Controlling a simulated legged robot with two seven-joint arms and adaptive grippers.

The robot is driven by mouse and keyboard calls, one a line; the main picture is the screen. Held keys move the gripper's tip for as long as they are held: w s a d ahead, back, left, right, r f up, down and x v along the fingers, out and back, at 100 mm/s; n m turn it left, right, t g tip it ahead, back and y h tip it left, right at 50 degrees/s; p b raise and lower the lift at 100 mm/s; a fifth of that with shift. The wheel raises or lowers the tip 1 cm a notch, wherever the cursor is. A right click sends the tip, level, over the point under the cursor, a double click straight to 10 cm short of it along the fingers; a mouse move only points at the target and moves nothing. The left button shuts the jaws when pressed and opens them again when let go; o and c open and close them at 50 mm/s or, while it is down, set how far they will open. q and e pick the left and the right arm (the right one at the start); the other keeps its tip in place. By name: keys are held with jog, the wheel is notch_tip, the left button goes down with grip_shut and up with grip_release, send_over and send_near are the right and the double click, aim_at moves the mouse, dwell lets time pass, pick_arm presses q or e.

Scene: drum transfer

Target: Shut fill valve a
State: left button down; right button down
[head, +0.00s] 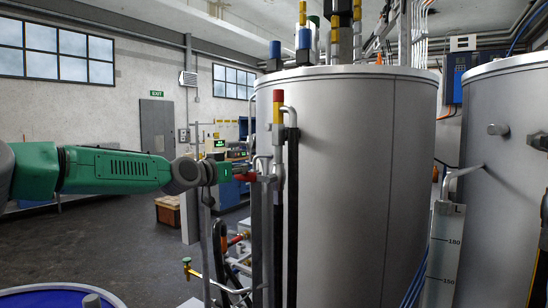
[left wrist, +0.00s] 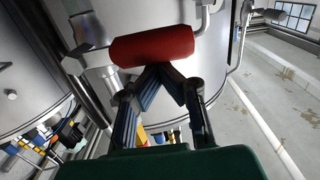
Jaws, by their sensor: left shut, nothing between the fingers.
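A red valve handle (head: 246,177) sticks out to the left from the pipework (head: 279,150) on the near side of the large grey tank. It shows as a thick red cylinder (left wrist: 152,46) across the upper middle of the left wrist view. I see no label naming it fill valve a. My left gripper (head: 236,172) reaches in from the left, at the handle. In the left wrist view its fingertips (left wrist: 160,69) are together and empty, right at the handle's lower edge; I cannot tell whether they touch it. My right gripper is not in view.
The grey tank (head: 350,180) fills the middle, and a second tank (head: 505,190) stands at the right. A brass valve with a green knob (head: 187,262) and hoses sit below my left arm. A blue drum (head: 45,300) is at bottom left. Floor at left is mostly open.

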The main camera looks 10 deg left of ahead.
pick_arm(q)
jog(key=shift+a+f, duration=0.2)
jog(key=shift+s+d, duration=0.1)
jog(key=shift+d, duration=0.05)
jog(key=v, duration=1.2)
